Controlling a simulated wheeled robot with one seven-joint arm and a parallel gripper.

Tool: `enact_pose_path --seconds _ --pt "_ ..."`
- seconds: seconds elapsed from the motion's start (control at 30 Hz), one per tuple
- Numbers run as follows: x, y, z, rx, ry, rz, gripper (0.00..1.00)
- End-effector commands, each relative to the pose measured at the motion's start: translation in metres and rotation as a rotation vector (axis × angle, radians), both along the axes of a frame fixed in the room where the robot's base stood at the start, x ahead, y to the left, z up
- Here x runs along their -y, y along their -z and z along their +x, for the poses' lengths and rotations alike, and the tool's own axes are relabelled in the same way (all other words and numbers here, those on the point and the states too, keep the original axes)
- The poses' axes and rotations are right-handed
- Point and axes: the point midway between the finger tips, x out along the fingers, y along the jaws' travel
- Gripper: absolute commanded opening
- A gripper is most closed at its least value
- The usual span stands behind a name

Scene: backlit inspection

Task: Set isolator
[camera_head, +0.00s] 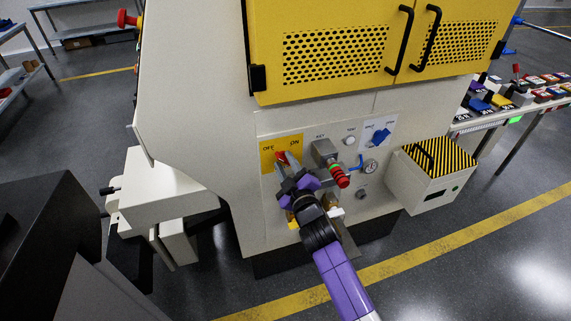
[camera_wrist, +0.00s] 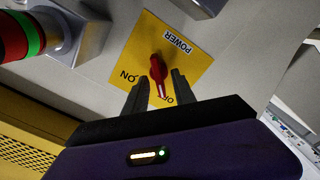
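The isolator is a red rotary handle (camera_wrist: 158,70) on a yellow plate (camera_wrist: 190,62) marked ON, OFF and POWER. In the wrist view the handle's white-marked end points down towards the OFF label, which is partly hidden by a finger. My gripper (camera_wrist: 160,82) is open. Its two dark fingers stand one on each side of the handle, with visible gaps, so it does not grip it. In the head view my gripper (camera_head: 287,171) is at the yellow plate (camera_head: 268,151), and the red handle (camera_head: 281,157) shows just above it, partly hidden.
A key switch with a red and green part (camera_head: 340,177) sticks out just right of my gripper. A blue switch (camera_head: 380,136) and a gauge (camera_head: 371,167) are farther right. A striped box (camera_head: 423,187) projects from the cabinet at right. Yellow perforated doors (camera_head: 335,55) are above.

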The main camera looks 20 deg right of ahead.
Motion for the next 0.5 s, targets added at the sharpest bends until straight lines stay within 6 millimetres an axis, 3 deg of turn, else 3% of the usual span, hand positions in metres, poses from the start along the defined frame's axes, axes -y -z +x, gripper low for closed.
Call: enact_pose_path --seconds 0.27,0.5 --pt "0.001 -0.001 -0.006 0.0 0.001 0.001 0.32" --pt "0.001 -0.001 -0.041 -0.001 0.001 0.001 0.32"
